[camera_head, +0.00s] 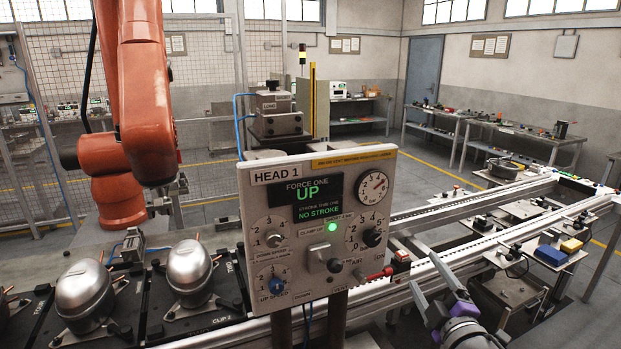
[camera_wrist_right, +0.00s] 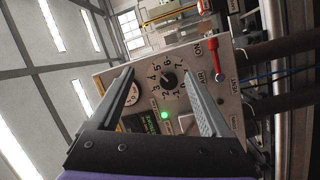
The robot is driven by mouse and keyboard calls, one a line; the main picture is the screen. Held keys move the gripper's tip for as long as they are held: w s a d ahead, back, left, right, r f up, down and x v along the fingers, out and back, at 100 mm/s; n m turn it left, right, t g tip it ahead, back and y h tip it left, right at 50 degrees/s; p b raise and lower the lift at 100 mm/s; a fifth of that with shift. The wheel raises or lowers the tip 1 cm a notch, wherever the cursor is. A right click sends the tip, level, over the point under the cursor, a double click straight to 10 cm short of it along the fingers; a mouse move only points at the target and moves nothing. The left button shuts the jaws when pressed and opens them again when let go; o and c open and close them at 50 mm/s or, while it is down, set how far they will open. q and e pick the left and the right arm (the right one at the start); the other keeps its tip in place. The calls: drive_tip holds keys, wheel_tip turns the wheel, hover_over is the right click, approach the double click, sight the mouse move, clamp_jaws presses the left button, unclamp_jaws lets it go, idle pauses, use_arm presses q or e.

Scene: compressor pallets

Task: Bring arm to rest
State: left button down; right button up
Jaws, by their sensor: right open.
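My right gripper (camera_head: 422,270) is at the lower right of the head view, in front of the conveyor rails and right of the HEAD 1 control panel (camera_head: 262,205). Its jaws are open and empty; in the wrist view the two fingers (camera_wrist_right: 159,72) stand apart with a black dial knob (camera_wrist_right: 168,80) of the panel seen between them. The panel's red lever (camera_head: 378,274) is close left of the fingertips; it also shows in the wrist view (camera_wrist_right: 213,58). I cannot tell any contact. My left gripper is not in view.
Silver compressor shells (camera_head: 84,296) sit on black pallets at lower left. An orange robot arm (camera_head: 145,100) hangs above them. Conveyor rails (camera_head: 470,240) run to the right, beside a tray with blue (camera_head: 551,255) and yellow blocks. A green lamp (camera_head: 332,227) glows on the panel.

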drive_tip(key=s+a+f+m+g, duration=0.3)
drive_tip(key=s+f+m+g, duration=0.3)
drive_tip(key=s+f, duration=0.6)
drive_tip(key=s+a+f+m+g, duration=0.4)
drive_tip(key=s+f+m+g, duration=0.2)
drive_tip(key=s+f, duration=0.5)
wheel_tip(320, 180, down, 3)
drive_tip(key=shift+s+f+m+g+h, duration=0.15)
drive_tip(key=shift+s+m+g+h, duration=0.2)
drive_tip(key=shift+m, duration=0.55)
